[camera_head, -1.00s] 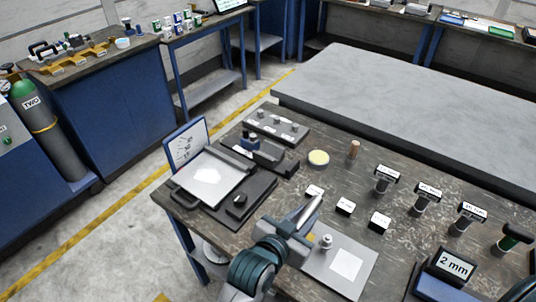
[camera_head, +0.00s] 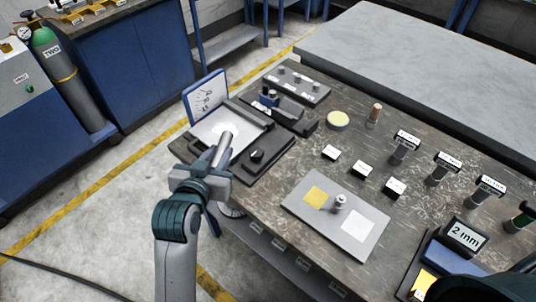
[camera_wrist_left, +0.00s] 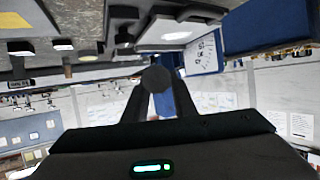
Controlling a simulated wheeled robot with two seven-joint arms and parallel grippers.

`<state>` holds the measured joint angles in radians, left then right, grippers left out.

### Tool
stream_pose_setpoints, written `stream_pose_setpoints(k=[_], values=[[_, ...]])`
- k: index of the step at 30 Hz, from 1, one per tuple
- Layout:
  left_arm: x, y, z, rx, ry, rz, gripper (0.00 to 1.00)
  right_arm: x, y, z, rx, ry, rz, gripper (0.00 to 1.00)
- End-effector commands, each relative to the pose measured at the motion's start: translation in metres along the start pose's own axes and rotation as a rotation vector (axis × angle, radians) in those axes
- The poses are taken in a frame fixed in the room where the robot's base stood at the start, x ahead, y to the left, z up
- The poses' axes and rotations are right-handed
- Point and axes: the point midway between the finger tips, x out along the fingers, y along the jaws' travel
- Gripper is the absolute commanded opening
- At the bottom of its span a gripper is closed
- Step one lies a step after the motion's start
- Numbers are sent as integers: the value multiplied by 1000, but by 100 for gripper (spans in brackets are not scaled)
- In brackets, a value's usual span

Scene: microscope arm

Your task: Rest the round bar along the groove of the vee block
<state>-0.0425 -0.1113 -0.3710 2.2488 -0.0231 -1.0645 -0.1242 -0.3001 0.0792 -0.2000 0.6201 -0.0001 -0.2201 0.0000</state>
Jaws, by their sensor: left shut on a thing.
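My left gripper (camera_head: 208,166) is shut on the round bar (camera_head: 224,146), a grey metal cylinder. The bar is tilted, its free end up and away, in front of the pale plate of a black-based stand in the head view. The left wrist view shows the bar's dark round end (camera_wrist_left: 156,79) between the fingers. A dark block with a blue part (camera_head: 268,99) stands behind the stand. I cannot make out a groove, so I cannot tell which block is the vee block.
The black-based stand (camera_head: 257,156) has a knob and an upright blue-framed chart (camera_head: 207,98). A grey plate (camera_head: 300,207) with yellow and white squares lies in front.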

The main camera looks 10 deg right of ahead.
Motion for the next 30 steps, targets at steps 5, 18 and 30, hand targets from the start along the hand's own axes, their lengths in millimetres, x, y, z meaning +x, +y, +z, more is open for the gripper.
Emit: stream_pose_setpoints(k=[5, 18, 30], values=[[-32, -74, 2, -55, 0, -150, 0, 2, 0, 0, 0, 0, 0, 31], [-90, -165, 12, -120, -12, -360, 0, 3, 0, 0, 0, 0, 0, 31], [-92, -168, 12, -122, -12, -366, 0, 3, 0, 0, 0, 0, 0, 31]])
